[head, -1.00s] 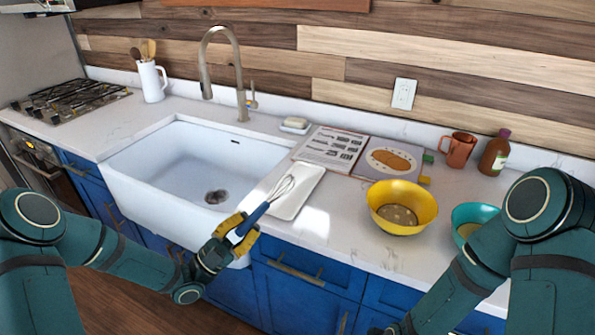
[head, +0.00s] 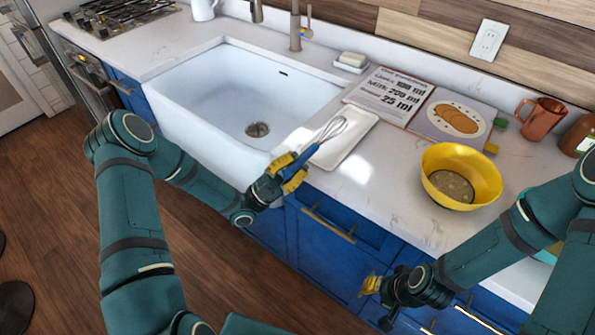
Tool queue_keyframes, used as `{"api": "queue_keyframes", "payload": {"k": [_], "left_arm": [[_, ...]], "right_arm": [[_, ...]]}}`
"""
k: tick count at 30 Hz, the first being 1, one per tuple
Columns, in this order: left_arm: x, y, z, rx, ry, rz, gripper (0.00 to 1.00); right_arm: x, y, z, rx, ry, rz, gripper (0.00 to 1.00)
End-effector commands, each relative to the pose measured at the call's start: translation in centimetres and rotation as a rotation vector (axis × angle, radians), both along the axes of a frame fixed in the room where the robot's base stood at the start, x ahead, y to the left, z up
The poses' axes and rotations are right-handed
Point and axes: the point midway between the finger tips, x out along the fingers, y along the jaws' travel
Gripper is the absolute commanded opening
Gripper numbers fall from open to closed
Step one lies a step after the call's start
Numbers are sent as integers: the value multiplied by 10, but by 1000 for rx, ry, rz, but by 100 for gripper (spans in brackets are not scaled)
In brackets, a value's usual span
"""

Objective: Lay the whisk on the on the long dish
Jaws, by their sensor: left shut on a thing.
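The whisk (head: 304,157) has a blue handle and a wire head that points up and to the right. My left gripper (head: 290,172) has yellow fingers and is shut on the whisk's handle, at the counter's front edge beside the sink. The long dish (head: 352,146) is white, shallow and rectangular, and lies on the counter right of the sink. The wire head overlaps the dish's left part in the picture; I cannot tell whether they touch. My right gripper (head: 371,286) is low in front of the blue cabinets, away from the dish; its finger opening is unclear.
A yellow bowl (head: 459,158) stands right of the dish. An open cookbook (head: 391,95) lies behind it, with a soap dish (head: 351,63) nearby. The sink (head: 235,95) is at left.

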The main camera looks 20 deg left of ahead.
Motion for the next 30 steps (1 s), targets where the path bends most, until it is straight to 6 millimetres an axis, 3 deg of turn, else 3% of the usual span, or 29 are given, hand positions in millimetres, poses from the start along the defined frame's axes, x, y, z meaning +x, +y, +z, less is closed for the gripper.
{"api": "queue_keyframes", "payload": {"k": [6,19,20,21,30], "left_arm": [[0,0,-29,-1,0,1,0],[0,0,-34,0,0,0,0],[0,0,-33,0,1,1,27],[0,0,-33,0,1,1,39],[0,0,-32,0,1,1,39]], "right_arm": [[-2,0,-5,0,3,2,34],[-1,0,-10,1,3,3,34],[-2,0,-9,1,3,3,34],[-1,0,-9,0,3,3,34],[-1,0,-8,0,3,3,34]]}}
